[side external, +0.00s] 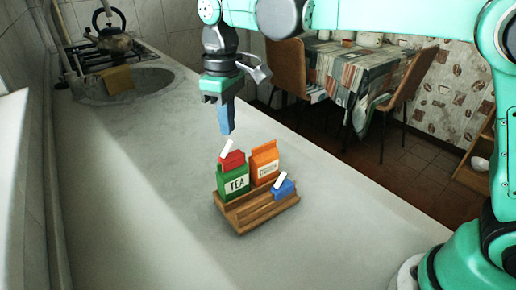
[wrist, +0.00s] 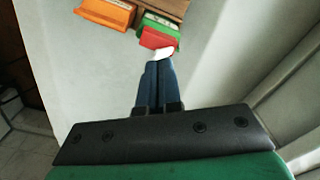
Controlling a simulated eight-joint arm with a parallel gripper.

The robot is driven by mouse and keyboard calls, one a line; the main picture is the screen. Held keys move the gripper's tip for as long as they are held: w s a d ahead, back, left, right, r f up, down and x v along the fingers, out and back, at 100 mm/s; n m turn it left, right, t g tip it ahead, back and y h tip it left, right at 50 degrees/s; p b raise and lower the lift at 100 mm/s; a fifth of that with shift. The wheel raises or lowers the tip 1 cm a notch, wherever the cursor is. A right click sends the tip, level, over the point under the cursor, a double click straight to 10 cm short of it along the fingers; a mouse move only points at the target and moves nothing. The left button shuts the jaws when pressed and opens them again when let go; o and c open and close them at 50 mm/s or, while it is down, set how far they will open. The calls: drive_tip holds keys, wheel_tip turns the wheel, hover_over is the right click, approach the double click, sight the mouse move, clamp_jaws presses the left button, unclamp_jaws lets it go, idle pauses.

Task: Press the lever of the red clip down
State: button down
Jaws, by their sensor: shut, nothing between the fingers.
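The red clip (side external: 232,160) sits on top of the green tea packet (side external: 233,184) in the side external view. Its white lever (side external: 227,149) sticks up at a slant. In the wrist view the red clip (wrist: 158,38) lies just beyond the fingertips, with the white lever (wrist: 161,54) at its near edge. My gripper (side external: 227,131) is shut and empty, its blue fingers pointing down above the lever with a small gap in the side external view. In the wrist view my gripper (wrist: 159,64) overlaps the lever's near end; contact cannot be told there.
A wooden tray (side external: 260,212) on the counter (side external: 150,140) holds the packet, an orange packet (side external: 264,163) and a blue clip (side external: 284,190) with its own raised white lever. The counter around the tray is clear. A kettle (side external: 115,40) stands far back left.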

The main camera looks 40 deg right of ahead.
sight(229, 143)
drive_tip(key=shift+f, duration=1.6)
idle(0.3)
idle(0.3)
drive_tip(key=shift+r, duration=3.5)
drive_tip(key=shift+d, duration=0.1)
drive_tip(key=s+d+f+m+t, duration=0.6)
drive_tip(key=s+d+f+t, duration=0.1)
drive_tip(key=s+d, duration=0.4)
drive_tip(key=shift+s+f, duration=0.2)
drive_tip(key=shift+s, duration=0.1)
